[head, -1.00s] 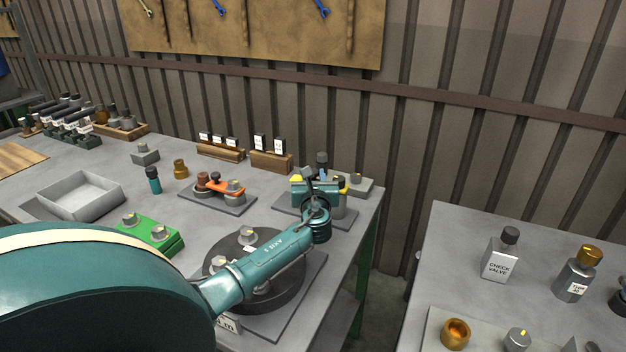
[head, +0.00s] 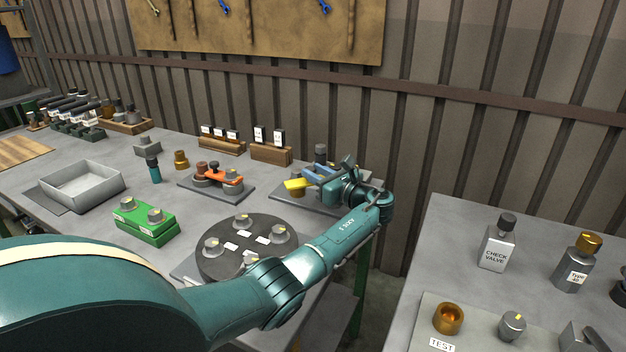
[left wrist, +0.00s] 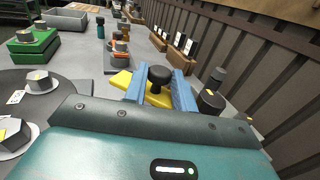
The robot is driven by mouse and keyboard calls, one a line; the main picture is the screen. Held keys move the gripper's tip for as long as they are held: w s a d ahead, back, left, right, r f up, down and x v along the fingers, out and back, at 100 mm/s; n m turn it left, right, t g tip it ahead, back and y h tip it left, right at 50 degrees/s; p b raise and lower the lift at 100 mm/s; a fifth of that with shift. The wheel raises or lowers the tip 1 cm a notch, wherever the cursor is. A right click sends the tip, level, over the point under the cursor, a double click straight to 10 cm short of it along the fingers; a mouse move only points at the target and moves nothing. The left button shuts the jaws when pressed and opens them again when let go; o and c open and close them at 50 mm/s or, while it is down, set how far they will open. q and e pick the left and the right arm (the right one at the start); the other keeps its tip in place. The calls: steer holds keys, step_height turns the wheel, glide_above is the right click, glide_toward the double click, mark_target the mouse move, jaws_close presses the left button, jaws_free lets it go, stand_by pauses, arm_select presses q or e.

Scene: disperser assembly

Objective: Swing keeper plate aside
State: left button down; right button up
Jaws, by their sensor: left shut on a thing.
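The keeper plate, a yellow plate (head: 297,184), sits on the fixture at the right end of the bench, its free end pointing left. It also shows in the left wrist view (left wrist: 121,79), running under a black knob (left wrist: 160,75). My left gripper (head: 322,173) reaches over the fixture from the right. In the left wrist view its blue fingers (left wrist: 160,84) are shut on the black knob, one on each side. The gripper body hides much of the fixture in the head view. My right gripper is not in view.
A dark-capped post (head: 320,153) stands close behind the gripper. An orange-plate fixture (head: 227,177) lies to the left. A round dark turntable (head: 240,250) with several knobs is in front, beside a green block (head: 145,222). A gap separates this bench from the right table (head: 470,240).

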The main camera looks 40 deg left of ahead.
arm_select(q)
steer(key=shift+d+n+g+b, duration=0.3)
steer(key=shift+n+g+b, duration=0.25)
steer(key=shift+g+b, duration=0.45)
steer(key=shift+d+n+g+b, duration=0.3)
steer(key=shift+n+g+b, duration=0.4)
steer(key=shift+b, duration=0.4)
steer(key=shift+d+n+g+b, duration=0.3)
steer(key=shift+n+g+b, duration=0.15)
steer(key=shift+g+b, duration=0.6)
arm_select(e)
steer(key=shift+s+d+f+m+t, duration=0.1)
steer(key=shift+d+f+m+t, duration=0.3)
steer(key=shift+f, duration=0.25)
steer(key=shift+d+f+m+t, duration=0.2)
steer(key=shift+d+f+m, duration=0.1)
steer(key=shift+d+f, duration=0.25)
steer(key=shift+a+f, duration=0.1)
arm_select(q)
steer(key=c, duration=1.2)
jaws_free()
steer(key=shift+t, duration=0.25)
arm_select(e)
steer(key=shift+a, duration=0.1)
arm_select(q)
steer(key=shift+o, duration=0.2)
